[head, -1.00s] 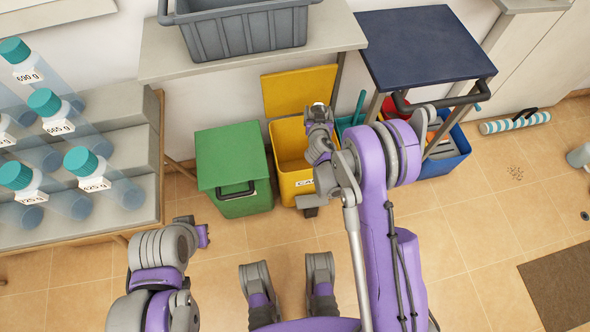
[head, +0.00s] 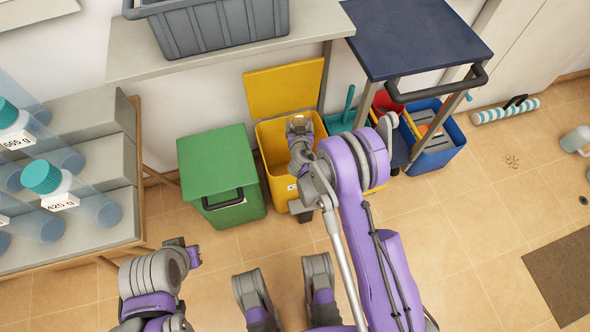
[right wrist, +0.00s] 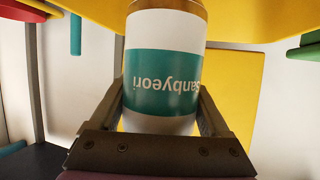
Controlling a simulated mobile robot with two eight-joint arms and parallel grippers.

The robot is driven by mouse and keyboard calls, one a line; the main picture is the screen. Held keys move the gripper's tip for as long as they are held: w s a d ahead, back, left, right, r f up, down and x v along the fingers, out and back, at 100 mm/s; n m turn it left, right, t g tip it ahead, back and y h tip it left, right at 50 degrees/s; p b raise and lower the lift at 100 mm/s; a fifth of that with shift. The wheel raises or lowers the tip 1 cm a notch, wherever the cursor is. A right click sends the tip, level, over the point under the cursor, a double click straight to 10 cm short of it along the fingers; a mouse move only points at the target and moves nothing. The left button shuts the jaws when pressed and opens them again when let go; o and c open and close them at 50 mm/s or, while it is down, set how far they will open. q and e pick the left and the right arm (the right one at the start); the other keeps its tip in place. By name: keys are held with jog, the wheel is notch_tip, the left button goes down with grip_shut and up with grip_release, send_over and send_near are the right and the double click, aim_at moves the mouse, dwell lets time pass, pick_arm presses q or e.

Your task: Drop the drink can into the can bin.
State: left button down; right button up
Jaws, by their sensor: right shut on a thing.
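The drink can (right wrist: 163,70), white with a teal band reading "Sanbyeori" upside down, fills the middle of the right wrist view. My right gripper (right wrist: 163,110) is shut on it, one finger on each side. In the head view my right gripper (head: 299,128) is over the open yellow bin (head: 272,145), whose label is mostly hidden by my arm. The bin's yellow lid (head: 283,88) stands raised behind it. The can is small and hard to make out there. My left gripper (head: 188,254) is low at the left, away from the bin; its jaws are unclear.
A closed green bin (head: 217,165) stands left of the yellow one. A grey crate (head: 215,25) sits on the shelf above. Bottles rest on a rack at left.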

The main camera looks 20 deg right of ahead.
jog(key=o, duration=1.1)
jog(key=shift+o, duration=0.2)
jog(key=p+v, duration=0.2)
jog(key=v, duration=0.9)
